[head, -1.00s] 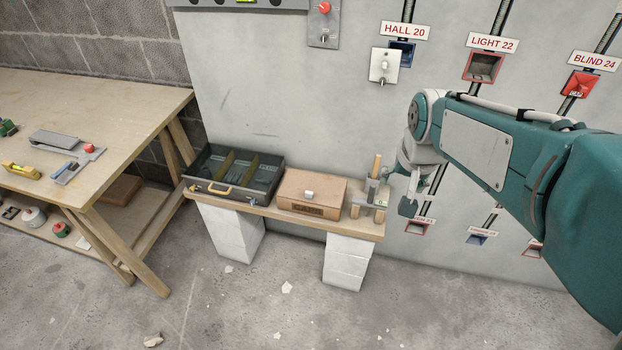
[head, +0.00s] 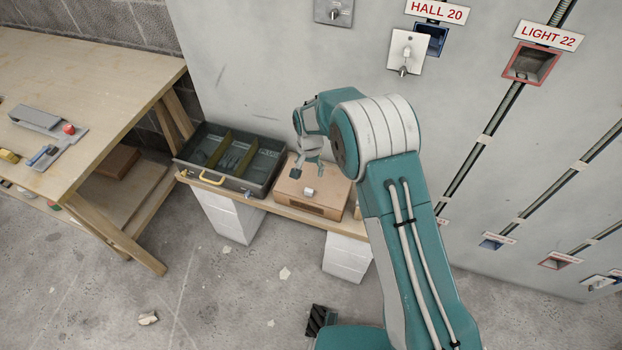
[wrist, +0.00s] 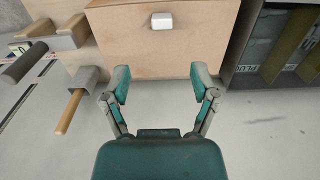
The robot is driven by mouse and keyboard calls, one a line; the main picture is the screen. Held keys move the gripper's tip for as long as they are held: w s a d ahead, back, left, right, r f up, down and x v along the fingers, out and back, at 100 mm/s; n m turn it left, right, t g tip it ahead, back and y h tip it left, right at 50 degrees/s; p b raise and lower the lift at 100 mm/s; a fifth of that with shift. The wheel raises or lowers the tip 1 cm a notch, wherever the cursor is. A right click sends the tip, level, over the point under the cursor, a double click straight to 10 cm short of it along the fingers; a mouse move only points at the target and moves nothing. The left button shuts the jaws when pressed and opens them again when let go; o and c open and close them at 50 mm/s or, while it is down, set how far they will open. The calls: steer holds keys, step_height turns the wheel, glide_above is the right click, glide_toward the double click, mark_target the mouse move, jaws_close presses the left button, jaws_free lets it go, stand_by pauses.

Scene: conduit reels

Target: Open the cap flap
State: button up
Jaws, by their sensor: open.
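A tan cardboard-coloured box (head: 322,204) sits on the wooden shelf, its lid flat and closed. A small white block (head: 308,192) is on the lid near the front edge. In the wrist view the box lid (wrist: 200,48) fills the top middle, with the white block (wrist: 161,20) at the top. My gripper (head: 307,164) is above the back part of the box. In the wrist view my gripper (wrist: 160,80) is open and empty, its two fingers spread near the lid's lower edge, and the white block is beyond them. Whether the fingers touch the lid cannot be told.
A dark divided tray (head: 268,162) with a yellow handle stands left of the box. Wooden pegs and a grey rod (wrist: 20,68) stand close on the other side. The grey wall (head: 260,60) rises behind. A workbench (head: 110,75) is at left.

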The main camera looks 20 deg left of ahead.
mark_target(309, 189)
steer(key=f, duration=1.1)
steer(key=shift+a+f, duration=0.2)
steer(key=shift+f, duration=0.15)
steer(key=shift+c, duration=0.3)
jaws_close()
